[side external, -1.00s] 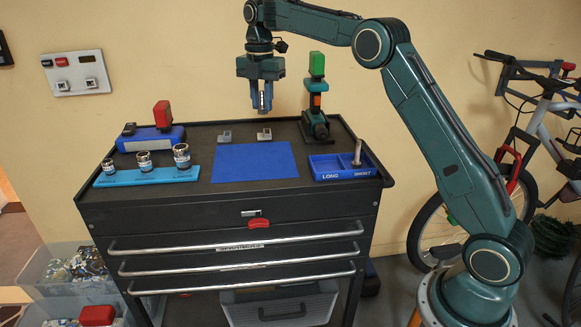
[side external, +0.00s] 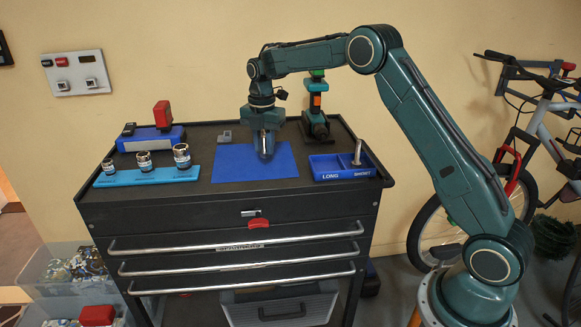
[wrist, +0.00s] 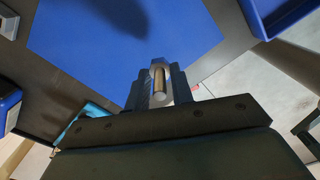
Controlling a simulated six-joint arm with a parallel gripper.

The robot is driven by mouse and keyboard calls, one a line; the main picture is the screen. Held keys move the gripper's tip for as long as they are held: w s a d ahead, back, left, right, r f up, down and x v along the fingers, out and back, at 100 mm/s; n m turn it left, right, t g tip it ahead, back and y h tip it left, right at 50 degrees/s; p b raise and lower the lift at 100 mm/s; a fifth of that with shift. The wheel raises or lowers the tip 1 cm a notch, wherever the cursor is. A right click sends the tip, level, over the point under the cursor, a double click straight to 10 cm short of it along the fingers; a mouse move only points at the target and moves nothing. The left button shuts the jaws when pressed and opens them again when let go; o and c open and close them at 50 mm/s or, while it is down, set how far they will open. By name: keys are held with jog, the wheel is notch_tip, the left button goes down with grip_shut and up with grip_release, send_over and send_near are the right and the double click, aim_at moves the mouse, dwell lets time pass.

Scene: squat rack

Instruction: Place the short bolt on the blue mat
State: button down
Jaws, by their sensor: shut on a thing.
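Another bolt (side external: 357,152) stands upright in the blue tray (side external: 343,174) marked LONG and SHORT, toward the SHORT side.
A light blue rail (side external: 148,177) with several sockets stands left of the mat. A grey block (side external: 224,136) sits behind the mat; another is hidden behind my gripper. A green and orange tool (side external: 316,110) stands at the back right. The mat's left part is clear.

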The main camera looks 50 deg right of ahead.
aim_at(264, 151)
jog(key=shift+f, duration=2.1)
jog(key=shift+f, duration=0.15)
jog(key=c, duration=1.2)
grip_release()
notch_tip(264, 151, up, 12)
jog(key=shift+r, duration=0.1)
